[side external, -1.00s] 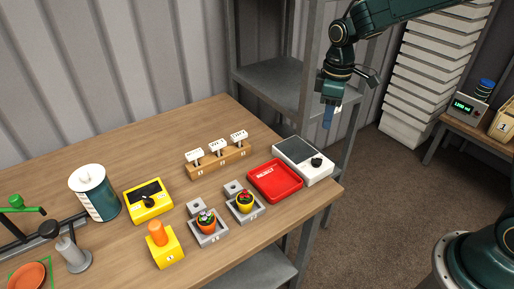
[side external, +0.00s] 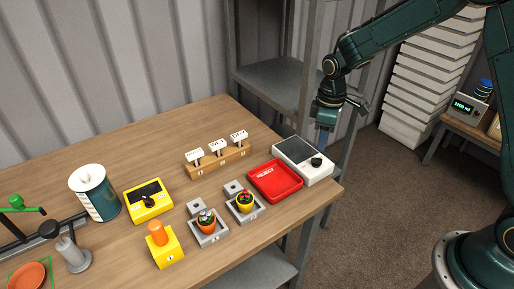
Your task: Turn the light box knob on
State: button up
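The light box is most likely the white box (side external: 318,176) with a dark top panel (side external: 297,150) at the right end of the wooden table. Its black knob (side external: 316,162) stands on the near right part of the top.
A red tray (side external: 275,181) sits directly left of the white box. Two small flower pots in grey holders (side external: 209,236), a wooden rack of white tags (side external: 218,160) and a yellow device with a black knob (side external: 148,202) stand further left. A grey metal shelf (side external: 272,79) rises behind.

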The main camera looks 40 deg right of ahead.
aim_at(319, 159)
jog(key=shift+f, duration=3.45)
grip_shut()
